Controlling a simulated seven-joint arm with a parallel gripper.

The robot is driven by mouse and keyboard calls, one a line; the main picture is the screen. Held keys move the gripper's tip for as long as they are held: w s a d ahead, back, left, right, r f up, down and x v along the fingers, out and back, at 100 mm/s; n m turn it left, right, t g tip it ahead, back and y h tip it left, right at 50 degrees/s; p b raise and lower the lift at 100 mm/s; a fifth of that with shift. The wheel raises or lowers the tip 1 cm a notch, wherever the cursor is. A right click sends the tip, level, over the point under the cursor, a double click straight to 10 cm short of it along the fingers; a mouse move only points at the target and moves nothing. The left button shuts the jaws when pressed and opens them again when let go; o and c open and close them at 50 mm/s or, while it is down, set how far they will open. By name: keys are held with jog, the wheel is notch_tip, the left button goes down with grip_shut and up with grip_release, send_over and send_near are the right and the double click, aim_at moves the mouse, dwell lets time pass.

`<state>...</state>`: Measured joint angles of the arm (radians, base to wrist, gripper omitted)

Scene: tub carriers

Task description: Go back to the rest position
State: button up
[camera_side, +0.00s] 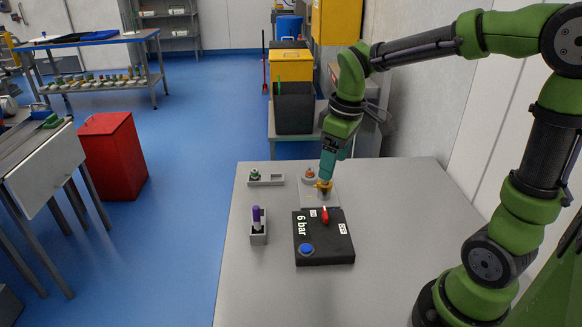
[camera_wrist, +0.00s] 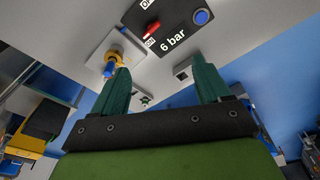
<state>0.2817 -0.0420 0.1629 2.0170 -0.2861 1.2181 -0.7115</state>
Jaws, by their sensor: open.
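My gripper (camera_side: 325,180) points down over the back part of the grey table in the side view. In the wrist view its two green fingers (camera_wrist: 163,75) stand wide apart with nothing held between them. A brass-yellow fitting (camera_side: 324,188) is just below the fingertips in the side view; whether they touch it cannot be told there. In the wrist view a yellow ring with a blue part (camera_wrist: 116,57) sits on a pale plate beside the left finger.
A black "6 bar" panel (camera_side: 328,250) has a red lever (camera_side: 325,215), near the ON label, and a blue button (camera_side: 306,249). A purple-topped item (camera_side: 257,214) stands in a grey holder. A small tray (camera_side: 276,180) holds a green part. The table's right side is clear.

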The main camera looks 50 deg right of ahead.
jog(key=s+a+r+m+t+y, duration=0.1)
jog(key=s+a+r+m+t, duration=0.3)
jog(key=s, duration=0.6)
jog(key=shift+a+r+m+t+y, duration=0.15)
jog(key=shift+a+m+t+y, duration=0.25)
jog(key=shift+a+m+t, duration=0.65)
